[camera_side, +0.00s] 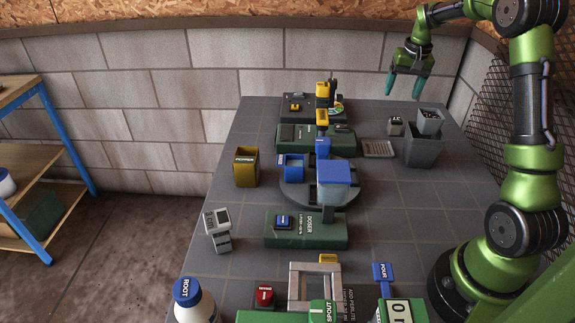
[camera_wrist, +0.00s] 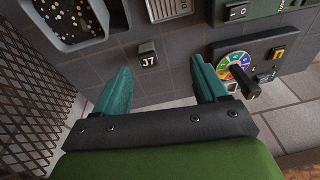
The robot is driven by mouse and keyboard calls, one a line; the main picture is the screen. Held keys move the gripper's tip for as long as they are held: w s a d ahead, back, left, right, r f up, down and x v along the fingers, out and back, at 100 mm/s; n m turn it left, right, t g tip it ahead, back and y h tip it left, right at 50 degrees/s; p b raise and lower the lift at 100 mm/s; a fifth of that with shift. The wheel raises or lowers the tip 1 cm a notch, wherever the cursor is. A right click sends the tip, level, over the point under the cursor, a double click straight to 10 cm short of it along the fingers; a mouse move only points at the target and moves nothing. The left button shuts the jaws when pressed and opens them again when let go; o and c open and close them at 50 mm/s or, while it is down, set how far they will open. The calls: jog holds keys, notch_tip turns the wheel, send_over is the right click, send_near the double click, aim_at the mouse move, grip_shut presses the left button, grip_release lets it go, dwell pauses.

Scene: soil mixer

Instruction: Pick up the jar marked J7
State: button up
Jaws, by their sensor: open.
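A small dark grey jar (camera_wrist: 148,50) with a white-on-black label that appears to read J7 stands on the grey tabletop in the wrist view. In the side view it appears as a small grey block (camera_side: 395,126) near the far right of the table, its label too small to read. My gripper (camera_side: 403,94) is open and empty, raised above the table beyond the jar. In the wrist view my gripper (camera_wrist: 160,64) has its two teal fingers apart. The jar shows beyond the fingertips, roughly between them and not touched.
A grey bin (camera_side: 423,153) stands close beside the jar; dark, white-flecked material shows in a container (camera_wrist: 102,36). A flat ribbed tray (camera_side: 379,149) lies nearby. A coloured dial unit (camera_wrist: 236,68) sits at right in the wrist view. A mesh screen (camera_wrist: 35,105) borders the table.

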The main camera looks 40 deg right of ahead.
send_over(397, 119)
jog(key=s+a, duration=0.1)
jog(key=s, duration=0.1)
jog(key=f, duration=0.1)
jog(key=r, duration=0.1)
jog(key=shift+n+g, duration=0.3)
jog(key=f, duration=0.3)
jog(key=w+f, duration=0.1)
jog(key=f, duration=0.3)
jog(key=d+f, duration=0.1)
jog(key=f, duration=0.2)
jog(key=shift+w+f, duration=0.4)
jog(key=shift+w+d+f, duration=0.1)
jog(key=shift+w+f, duration=0.05)
jog(key=shift+f, duration=1.25)
jog(key=shift+w+f, duration=0.15)
jog(key=shift+f, duration=1.2)
jog(key=c, duration=1.1)
jog(key=shift+o, duration=0.2)
jog(key=shift+r, duration=0.1)
